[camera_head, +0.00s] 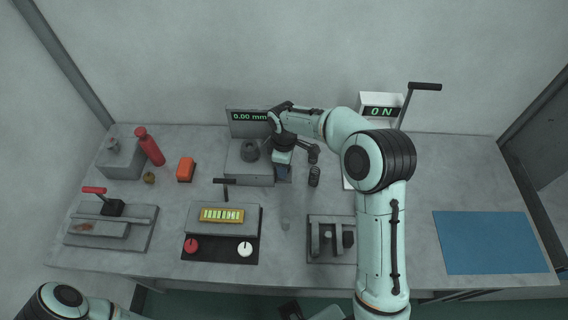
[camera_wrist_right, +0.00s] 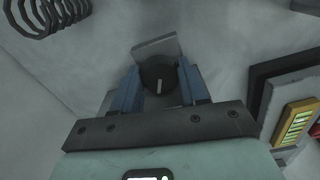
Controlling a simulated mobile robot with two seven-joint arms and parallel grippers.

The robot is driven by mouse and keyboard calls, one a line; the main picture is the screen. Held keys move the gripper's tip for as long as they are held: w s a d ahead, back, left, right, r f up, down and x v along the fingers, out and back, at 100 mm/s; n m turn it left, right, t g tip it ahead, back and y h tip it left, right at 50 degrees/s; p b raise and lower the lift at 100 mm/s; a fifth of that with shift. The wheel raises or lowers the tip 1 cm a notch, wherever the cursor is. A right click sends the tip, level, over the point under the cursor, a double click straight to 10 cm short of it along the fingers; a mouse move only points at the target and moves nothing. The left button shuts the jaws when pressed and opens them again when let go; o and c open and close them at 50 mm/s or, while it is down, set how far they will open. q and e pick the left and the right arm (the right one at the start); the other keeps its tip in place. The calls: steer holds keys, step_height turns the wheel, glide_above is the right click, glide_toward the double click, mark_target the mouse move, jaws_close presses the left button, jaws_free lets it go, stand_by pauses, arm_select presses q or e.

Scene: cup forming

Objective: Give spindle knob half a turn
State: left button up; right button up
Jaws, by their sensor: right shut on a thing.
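The spindle knob (camera_wrist_right: 158,76) is a dark round knob with a short pale line on its face, seen in the right wrist view. The line runs nearly straight up and down in that picture. My right gripper (camera_wrist_right: 160,90) is shut on the knob, with one blue finger on each side. In the head view my right gripper (camera_head: 284,172) points down at the right side of a grey block (camera_head: 250,177), under the display (camera_head: 249,116) that reads 0.00 mm. It hides the knob there.
A dark coil spring (camera_head: 314,177) stands right of the gripper. A lit yellow gauge box (camera_head: 222,215) and a slotted grey fixture (camera_head: 331,240) are nearer. An ON sign (camera_head: 381,111) and black-handled lever (camera_head: 425,87) are at back right. A blue mat (camera_head: 490,243) lies bare at right.

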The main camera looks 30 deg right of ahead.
arm_select(q)
steer(key=shift+w+r+p, duration=0.35)
steer(key=shift+r+p, duration=0.1)
steer(key=shift+r, duration=0.2)
steer(key=shift+w+r+p, duration=0.35)
steer(key=shift+r+p, duration=0.1)
steer(key=shift+r, duration=0.15)
arm_select(e)
steer(key=shift+n, duration=2.5)
steer(key=o, duration=0.8)
arm_select(q)
steer(key=shift+w+r+p, duration=0.6)
steer(key=shift+r+p, duration=0.05)
steer(key=shift+r, duration=0.15)
arm_select(e)
step_height(320, 180, up, 14)
steer(key=shift+f, duration=0.25)
